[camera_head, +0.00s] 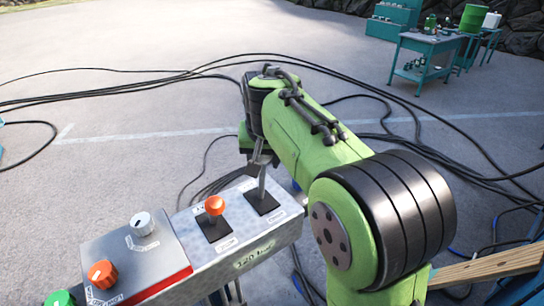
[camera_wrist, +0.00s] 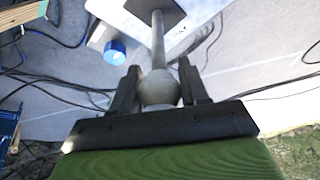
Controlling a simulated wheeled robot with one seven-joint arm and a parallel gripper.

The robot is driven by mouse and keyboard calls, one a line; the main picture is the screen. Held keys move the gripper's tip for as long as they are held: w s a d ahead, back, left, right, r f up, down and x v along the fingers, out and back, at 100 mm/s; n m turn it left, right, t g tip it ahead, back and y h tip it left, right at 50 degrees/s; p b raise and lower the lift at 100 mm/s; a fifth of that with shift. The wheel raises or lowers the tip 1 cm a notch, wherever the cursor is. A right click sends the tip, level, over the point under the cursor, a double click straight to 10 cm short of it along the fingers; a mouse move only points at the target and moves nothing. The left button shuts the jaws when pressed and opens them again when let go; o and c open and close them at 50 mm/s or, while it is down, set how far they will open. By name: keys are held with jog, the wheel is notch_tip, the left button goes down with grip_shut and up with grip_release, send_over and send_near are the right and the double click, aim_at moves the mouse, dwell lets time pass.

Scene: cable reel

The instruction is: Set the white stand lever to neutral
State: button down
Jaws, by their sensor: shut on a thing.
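The white stand lever has a grey shaft (camera_head: 262,184) rising from a black slotted plate (camera_head: 267,205) at the far end of the grey control box. In the head view the shaft looks close to upright; its exact position in the slot is hard to tell. In the wrist view its pale round knob (camera_wrist: 159,90) sits between the two dark fingers of my gripper (camera_wrist: 158,88), which is shut on it. In the head view my gripper (camera_head: 262,156) is at the top of the shaft, and the knob is hidden there.
An orange-knobbed lever (camera_head: 214,205) stands close beside it on the same box (camera_head: 250,240). A white dial (camera_head: 142,223), an orange dial (camera_head: 102,274) and a green button (camera_head: 59,298) are nearer. Black cables (camera_head: 180,72) lie on the ground. A teal table (camera_head: 428,45) stands far right.

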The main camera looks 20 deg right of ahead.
jog(key=shift+w+a, duration=0.3)
jog(key=shift+w, duration=0.3)
jog(key=shift+s, duration=0.3)
jog(key=c, duration=0.9)
grip_release()
jog(key=o, duration=0.3)
jog(key=shift+s+a, duration=0.1)
jog(key=shift+a, duration=0.15)
jog(key=shift+d, duration=0.15)
jog(key=shift+r, duration=0.2)
jog(key=shift+s+a+p+v, duration=0.15)
jog(key=shift+p+v, duration=0.9)
jog(key=shift+v, duration=2.9)
jog(key=shift+s+a+p+v, duration=0.15)
jog(key=shift+p+v, duration=0.9)
jog(key=shift+v, duration=2.85)
